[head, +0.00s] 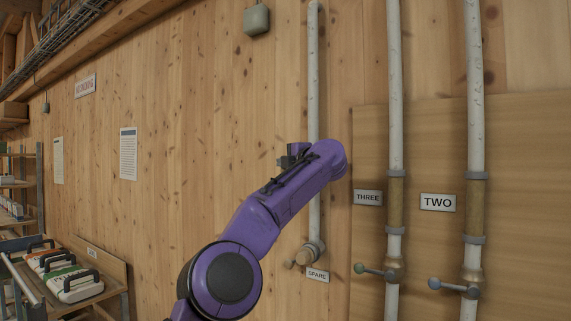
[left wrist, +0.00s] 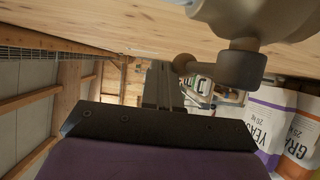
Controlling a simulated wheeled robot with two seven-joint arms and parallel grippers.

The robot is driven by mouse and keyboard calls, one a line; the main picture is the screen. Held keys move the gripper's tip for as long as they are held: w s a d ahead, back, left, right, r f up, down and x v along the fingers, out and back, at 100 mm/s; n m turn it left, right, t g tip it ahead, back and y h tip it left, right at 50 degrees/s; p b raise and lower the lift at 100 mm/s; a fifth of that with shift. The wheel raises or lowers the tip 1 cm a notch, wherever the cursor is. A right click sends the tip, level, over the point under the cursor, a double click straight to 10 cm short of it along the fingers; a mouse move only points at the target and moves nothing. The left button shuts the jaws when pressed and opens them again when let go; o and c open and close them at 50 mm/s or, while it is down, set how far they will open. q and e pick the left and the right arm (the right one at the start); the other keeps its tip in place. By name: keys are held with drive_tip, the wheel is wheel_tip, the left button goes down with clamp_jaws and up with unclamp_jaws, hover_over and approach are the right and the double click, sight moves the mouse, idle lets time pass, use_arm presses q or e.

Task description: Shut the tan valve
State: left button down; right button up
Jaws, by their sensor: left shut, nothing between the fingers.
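A valve with a tan-brown handle (head: 290,264) sits at the lower end of the pipe above the SPARE label. A valve body (left wrist: 240,25) with a brown ball-ended lever (left wrist: 220,67) hangs close at the top of the left wrist view; it looks like the same valve. My left gripper (head: 291,157) shows as dark parts beside the purple arm, above the SPARE valve and apart from it. In the left wrist view its dark fingers (left wrist: 164,86) are together and empty, pointing along the wall. My right gripper is out of view.
The THREE valve (head: 375,270) with a green-grey handle and the TWO valve (head: 453,287) with a blue-grey handle are on pipes at the right. A low shelf (head: 112,270) holding bags or cases stands at the left. Printed bags (left wrist: 277,120) show in the left wrist view.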

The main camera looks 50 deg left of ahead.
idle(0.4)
use_arm(q)
drive_tip(key=s+d+r+p, duration=0.3)
drive_tip(key=d+r, duration=0.4)
drive_tip(key=r, duration=0.4)
drive_tip(key=shift+s+d, duration=0.4)
drive_tip(key=shift+s, duration=0.15)
drive_tip(key=shift+w+f, duration=0.1)
drive_tip(key=shift+w, duration=0.05)
